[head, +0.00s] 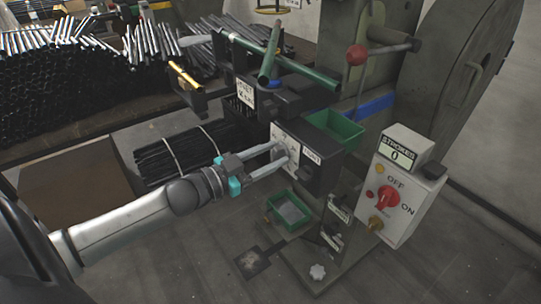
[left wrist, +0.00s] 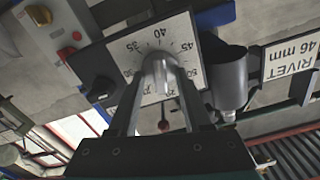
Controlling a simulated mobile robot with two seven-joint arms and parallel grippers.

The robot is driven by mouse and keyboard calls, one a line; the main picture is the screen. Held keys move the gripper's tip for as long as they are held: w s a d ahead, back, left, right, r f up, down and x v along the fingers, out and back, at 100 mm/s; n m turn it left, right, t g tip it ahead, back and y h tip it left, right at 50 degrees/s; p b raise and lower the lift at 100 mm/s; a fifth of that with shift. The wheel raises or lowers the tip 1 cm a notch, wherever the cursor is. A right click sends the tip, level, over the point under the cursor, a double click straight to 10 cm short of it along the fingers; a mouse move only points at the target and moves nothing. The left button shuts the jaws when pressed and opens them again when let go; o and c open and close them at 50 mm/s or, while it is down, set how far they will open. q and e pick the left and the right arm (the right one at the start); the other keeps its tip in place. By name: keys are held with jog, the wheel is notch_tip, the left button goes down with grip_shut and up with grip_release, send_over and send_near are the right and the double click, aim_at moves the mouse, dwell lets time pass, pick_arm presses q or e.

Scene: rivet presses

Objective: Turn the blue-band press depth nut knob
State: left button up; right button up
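The press with a blue band (head: 370,106) stands right of centre in the head view. Its pale dial plate (head: 284,135) faces left, and the left wrist view shows the dial face (left wrist: 183,28) with numbers around 35, 40, 45 and 50. The silver depth nut knob (left wrist: 159,72) sits at the dial's middle. My left gripper (head: 287,155) reaches in from the left, its fingers at the dial. In the left wrist view, the fingertips lie on both sides of the knob and appear closed on it, hiding part of it. My right gripper is not in view.
A rivet sign (left wrist: 292,60) reads 46 mm beside a grey cylinder (left wrist: 229,80). A red-ball lever (head: 357,55) is above. Bundled dark rods (head: 185,152) lie behind my left arm.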

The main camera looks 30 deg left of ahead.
pick_arm(q)
grip_shut()
dwell(0.5)
jog(key=m+p, duration=0.4)
jog(key=p, duration=0.1)
jog(key=shift+d+m, duration=0.1)
jog(key=shift+m, duration=0.3)
jog(key=shift+f+m+p, duration=0.1)
jog(key=shift+m+p, duration=0.25)
jog(key=shift+m, duration=0.45)
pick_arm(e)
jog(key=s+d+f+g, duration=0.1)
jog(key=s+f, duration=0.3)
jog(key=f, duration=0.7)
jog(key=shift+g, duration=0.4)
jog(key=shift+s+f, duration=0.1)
pick_arm(q)
jog(key=shift+o, duration=0.3)
grip_release()
